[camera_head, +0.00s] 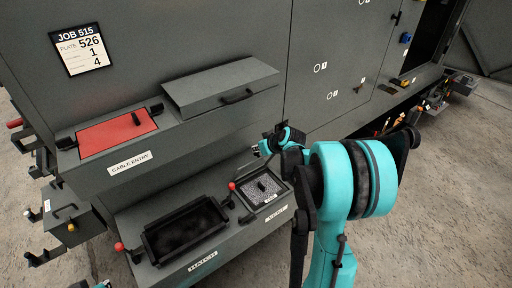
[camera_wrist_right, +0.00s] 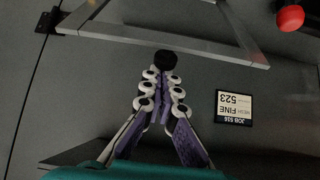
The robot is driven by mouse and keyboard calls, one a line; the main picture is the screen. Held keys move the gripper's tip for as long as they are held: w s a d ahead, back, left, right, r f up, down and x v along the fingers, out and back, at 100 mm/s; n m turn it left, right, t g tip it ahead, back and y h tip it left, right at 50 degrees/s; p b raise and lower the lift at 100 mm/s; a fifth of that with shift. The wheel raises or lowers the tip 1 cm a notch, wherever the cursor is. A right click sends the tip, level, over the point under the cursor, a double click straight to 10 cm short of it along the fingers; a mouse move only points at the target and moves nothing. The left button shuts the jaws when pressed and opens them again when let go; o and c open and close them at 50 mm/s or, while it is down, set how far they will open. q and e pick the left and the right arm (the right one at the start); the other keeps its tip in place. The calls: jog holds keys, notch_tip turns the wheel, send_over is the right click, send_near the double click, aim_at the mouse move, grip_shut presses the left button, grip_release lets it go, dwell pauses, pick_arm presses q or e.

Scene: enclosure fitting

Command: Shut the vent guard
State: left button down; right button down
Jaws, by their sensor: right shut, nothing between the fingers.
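The vent opening (camera_head: 263,191), labelled VENT, is on the low ledge in the head view, with a speckled mesh panel and a dark handle in a black surround. In the right wrist view a thin grey frame (camera_wrist_right: 185,42), apparently the vent guard, stands out from the surface with a black hinge piece (camera_wrist_right: 47,21) at left. A round black knob (camera_wrist_right: 165,60) is at its edge. My right gripper (camera_wrist_right: 165,75) is shut and empty, its fingertips close to the knob; contact cannot be told. In the head view the gripper (camera_head: 272,146) is above the vent, partly hidden by my arm.
A red knob (camera_wrist_right: 290,17) is near the frame in the wrist view. Left of the vent is the open black hatch tray (camera_head: 185,229). Above are the red cable entry panel (camera_head: 116,131) and a raised grey lid (camera_head: 221,87).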

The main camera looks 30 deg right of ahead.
jog(key=s+f+b, duration=0.4)
jog(key=s+f, duration=0.1)
jog(key=s+f+b, duration=0.5)
jog(key=f, duration=0.1)
jog(key=s+d+f+b, duration=0.1)
jog(key=s+f+b, duration=0.3)
jog(key=s+f, duration=0.2)
jog(key=shift+s, duration=0.1)
jog(key=shift+w+f, duration=0.15)
jog(key=shift+w, duration=0.05)
jog(key=shift+w+d, duration=0.1)
jog(key=shift+w, duration=0.05)
jog(key=shift+r, duration=0.25)
